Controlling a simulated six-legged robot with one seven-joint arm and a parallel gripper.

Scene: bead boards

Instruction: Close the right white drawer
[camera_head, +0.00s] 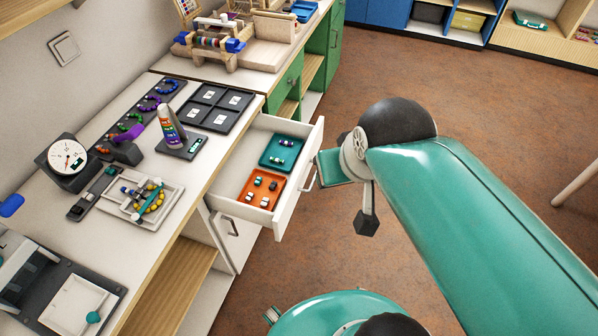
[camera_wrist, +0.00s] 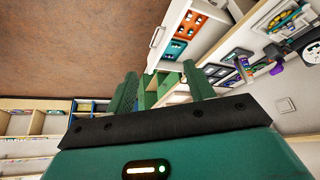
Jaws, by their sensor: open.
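The right white drawer (camera_head: 292,195) stands pulled out from the white counter in the head view, its front panel facing right with a bar handle (camera_head: 309,181). Inside it lie a teal tray (camera_head: 265,161) and an orange tray (camera_head: 248,195) holding small beads. In the wrist view the drawer front (camera_wrist: 165,30) shows ahead of the fingers. My gripper (camera_wrist: 162,82) has its two green fingers apart with nothing between them. In the head view the gripper's teal body (camera_head: 338,166) is just right of the drawer front; its fingertips are hidden there, so contact cannot be told.
The counter (camera_head: 190,215) carries a dial scale (camera_head: 68,160), a black compartment tray (camera_head: 211,108) and a white bead tray (camera_head: 133,211). Below the drawer is a white cabinet door (camera_head: 228,236). A green cabinet (camera_head: 290,84) stands beyond.

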